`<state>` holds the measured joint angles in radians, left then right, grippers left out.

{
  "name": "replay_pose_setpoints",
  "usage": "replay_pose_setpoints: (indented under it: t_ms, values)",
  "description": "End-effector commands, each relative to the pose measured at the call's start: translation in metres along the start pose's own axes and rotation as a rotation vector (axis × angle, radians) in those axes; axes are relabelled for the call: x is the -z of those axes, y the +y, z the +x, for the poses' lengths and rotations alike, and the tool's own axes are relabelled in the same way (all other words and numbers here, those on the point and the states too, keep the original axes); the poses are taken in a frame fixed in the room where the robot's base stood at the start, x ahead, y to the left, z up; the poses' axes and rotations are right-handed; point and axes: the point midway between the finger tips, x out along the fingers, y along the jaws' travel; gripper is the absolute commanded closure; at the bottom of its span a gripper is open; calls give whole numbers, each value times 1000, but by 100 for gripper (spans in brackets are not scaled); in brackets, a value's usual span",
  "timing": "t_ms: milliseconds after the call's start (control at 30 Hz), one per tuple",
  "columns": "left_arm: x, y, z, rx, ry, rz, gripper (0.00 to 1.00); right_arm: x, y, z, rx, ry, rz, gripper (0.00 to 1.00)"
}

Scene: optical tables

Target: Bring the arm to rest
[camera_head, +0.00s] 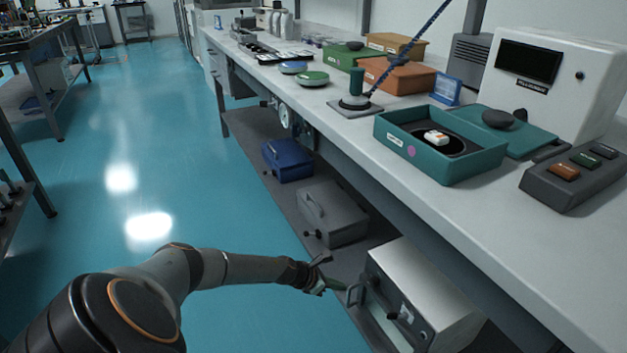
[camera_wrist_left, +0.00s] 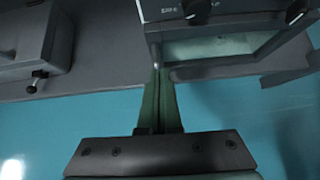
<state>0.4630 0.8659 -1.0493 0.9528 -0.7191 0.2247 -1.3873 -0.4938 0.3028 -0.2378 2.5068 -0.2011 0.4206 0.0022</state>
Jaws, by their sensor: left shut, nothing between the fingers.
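My left arm comes in from the lower left of the head view. Its gripper (camera_head: 334,284) is low, beside the front of a silver metal box (camera_head: 432,282) on the lower shelf. In the left wrist view the green fingers (camera_wrist_left: 160,80) are together with nothing between them. Their tips are close to the left end of the box's front frame (camera_wrist_left: 215,48); I cannot tell whether they touch it. My right gripper is in neither view.
A grey case (camera_head: 332,213) and a blue case (camera_head: 287,159) stand farther along the lower shelf (camera_head: 262,180). The white bench top (camera_head: 440,215) overhangs them and holds a teal tray (camera_head: 482,166) and a grey button box (camera_head: 572,178). The blue floor (camera_head: 165,150) to the left is open.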

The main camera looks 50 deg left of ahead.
Motion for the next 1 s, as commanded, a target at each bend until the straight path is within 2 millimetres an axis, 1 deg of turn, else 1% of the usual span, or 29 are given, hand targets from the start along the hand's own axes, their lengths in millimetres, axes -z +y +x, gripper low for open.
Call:
replay_pose_setpoints:
  t_ms: [33, 100, 200, 300, 500, 800, 867, 933, 967, 1000]
  values:
    - [-5, 1, -19, -2, 1, 1, 100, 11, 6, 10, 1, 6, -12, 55]
    - [-4, 0, -33, 0, 3, 0, 100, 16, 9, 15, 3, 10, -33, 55]
    - [-2, 0, -51, -1, 3, 0, 100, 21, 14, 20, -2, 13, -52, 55]
    - [-1, -1, -65, -1, 3, -1, 100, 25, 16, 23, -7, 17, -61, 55]
    - [0, -1, -79, -2, 1, -1, 100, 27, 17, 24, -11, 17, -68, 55]
    - [0, -2, -80, 0, 0, -3, 100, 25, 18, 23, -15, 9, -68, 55]
    - [-1, -10, -78, 15, -5, -20, 100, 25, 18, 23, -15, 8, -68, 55]
    - [-4, -30, -74, 54, -19, -66, 100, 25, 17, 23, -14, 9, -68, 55]
    - [-7, -43, -72, 79, -28, -98, 100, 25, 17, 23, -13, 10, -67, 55]
    - [-11, -64, -69, 121, -42, -151, 100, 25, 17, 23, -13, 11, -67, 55]
